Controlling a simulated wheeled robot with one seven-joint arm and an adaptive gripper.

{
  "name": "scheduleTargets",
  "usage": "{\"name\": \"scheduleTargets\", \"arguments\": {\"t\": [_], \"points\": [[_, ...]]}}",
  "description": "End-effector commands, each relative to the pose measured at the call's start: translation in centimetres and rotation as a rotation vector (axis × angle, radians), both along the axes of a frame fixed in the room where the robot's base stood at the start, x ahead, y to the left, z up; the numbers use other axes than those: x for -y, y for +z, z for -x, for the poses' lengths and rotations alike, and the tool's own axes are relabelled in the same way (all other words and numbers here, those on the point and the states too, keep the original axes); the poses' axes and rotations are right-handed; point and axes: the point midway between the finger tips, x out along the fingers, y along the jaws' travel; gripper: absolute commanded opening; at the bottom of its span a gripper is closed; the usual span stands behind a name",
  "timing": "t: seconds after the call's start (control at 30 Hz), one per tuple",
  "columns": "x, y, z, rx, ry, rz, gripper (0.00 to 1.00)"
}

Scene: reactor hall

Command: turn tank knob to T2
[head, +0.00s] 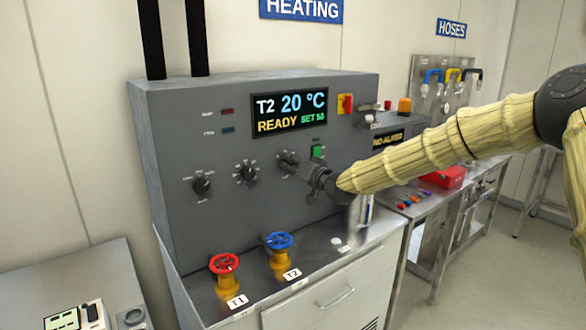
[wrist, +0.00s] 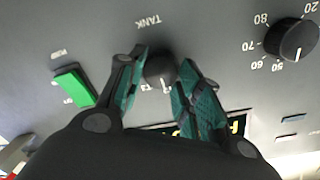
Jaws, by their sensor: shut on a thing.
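The black round tank knob (wrist: 160,68) is on the grey heating panel, below the label TANK in the wrist view. My gripper (wrist: 158,78) is shut on it, with one green-padded finger on each side. A small white mark shows at the knob's lower edge, and the small labels there are partly hidden by the fingers. The display (head: 290,110) reads T2, 20 °C, READY, SET 50.
A numbered knob (head: 247,173) and another knob (head: 202,184) sit left of my gripper. A green button (head: 318,152) is close beside it. Red (head: 224,264) and blue (head: 279,241) valve wheels stand on the counter below. A red-and-yellow switch (head: 345,104) is up right.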

Motion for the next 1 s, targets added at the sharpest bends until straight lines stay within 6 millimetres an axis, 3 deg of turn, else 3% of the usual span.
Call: {"name": "scheduleTargets", "arguments": {"t": [0.5,0.53,0.63,1.0], "points": [[0.14,0.13,-0.11,-0.01,-0.003,-0.018,0.11],[0.14,0.13,-0.11,-0.01,-0.003,-0.018,0.38],[0.09,0.11,-0.09,-0.011,-0.002,-0.018,0.56],[0.06,0.06,0.12,-0.011,0.0,-0.017,0.56]]}}
